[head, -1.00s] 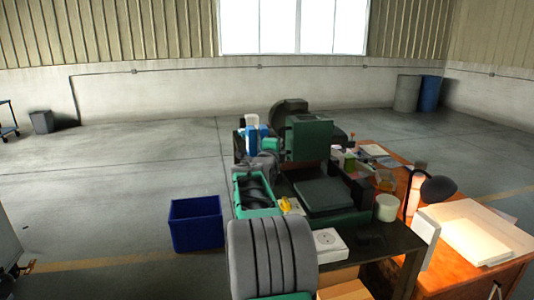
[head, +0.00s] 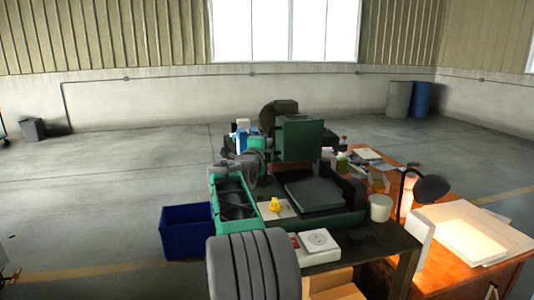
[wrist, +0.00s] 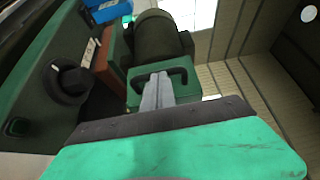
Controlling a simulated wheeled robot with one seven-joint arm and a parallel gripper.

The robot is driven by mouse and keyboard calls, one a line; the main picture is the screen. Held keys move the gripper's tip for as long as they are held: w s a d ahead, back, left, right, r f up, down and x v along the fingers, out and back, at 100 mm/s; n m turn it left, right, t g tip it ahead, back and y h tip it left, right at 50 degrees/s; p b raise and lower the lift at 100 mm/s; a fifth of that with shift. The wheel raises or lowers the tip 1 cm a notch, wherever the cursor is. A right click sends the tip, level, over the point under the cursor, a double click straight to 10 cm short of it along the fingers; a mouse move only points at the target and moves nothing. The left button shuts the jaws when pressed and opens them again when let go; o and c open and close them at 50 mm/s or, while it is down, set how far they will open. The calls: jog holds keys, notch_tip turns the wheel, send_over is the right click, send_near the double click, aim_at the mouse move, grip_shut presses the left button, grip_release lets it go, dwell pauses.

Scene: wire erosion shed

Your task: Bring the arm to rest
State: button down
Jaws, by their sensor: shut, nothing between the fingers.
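My gripper (wrist: 157,80) shows in the wrist view. Its two grey fingers lie together and are shut, with nothing held between them. They point toward a green machine part with a dark handle (wrist: 160,72); I cannot tell the gap, and no contact is clear. In the head view my green and grey arm reaches forward over the left side of the bench, beside the green machine (head: 298,140). The gripper cannot be made out clearly there.
A dark bench (head: 375,240) carries a white socket plate (head: 320,241), a yellow item (head: 275,205) and a white jar (head: 380,207). An orange desk (head: 400,190) with a black lamp (head: 432,188) stands right. A blue crate (head: 188,232) is left. The floor (head: 90,190) further left is clear.

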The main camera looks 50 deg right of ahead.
jog(key=w+a+f+n+t+y+p, duration=0.1)
jog(key=w+a+f+n+y, duration=0.15)
jog(key=a, duration=0.55)
jog(key=w+a+f+n+y+p, duration=0.1)
jog(key=a+n+y, duration=0.1)
jog(key=a+n, duration=0.35)
jog(key=w+a+f+n+t+y+p, duration=0.1)
jog(key=a+f+y, duration=0.1)
jog(key=a, duration=0.7)
jog(key=s+a+f+n+y+p, duration=0.1)
jog(key=s+a+f+n+y, duration=0.1)
jog(key=a+n, duration=0.15)
jog(key=s+a+f+n+g+y, duration=0.1)
jog(key=a+f+n, duration=0.1)
jog(key=a, duration=0.3)
jog(key=s+a+f+n+y+p, duration=0.1)
jog(key=s+a+f+n+y, duration=0.15)
jog(key=a, duration=0.25)
jog(key=s+a+f+n+g+y+p, duration=0.1)
jog(key=s+a+f+n, duration=0.4)
jog(key=s, duration=0.5)
jog(key=s+a+f+n+g+y+p, duration=0.2)
jog(key=s+a+f+n+g+y, duration=0.1)
jog(key=s+a+n, duration=0.6)
jog(key=a+f+g, duration=0.1)
jog(key=a+f, duration=0.1)
jog(key=a, duration=0.1)
jog(key=shift+s+a, duration=0.25)
jog(key=shift+s, duration=0.1)
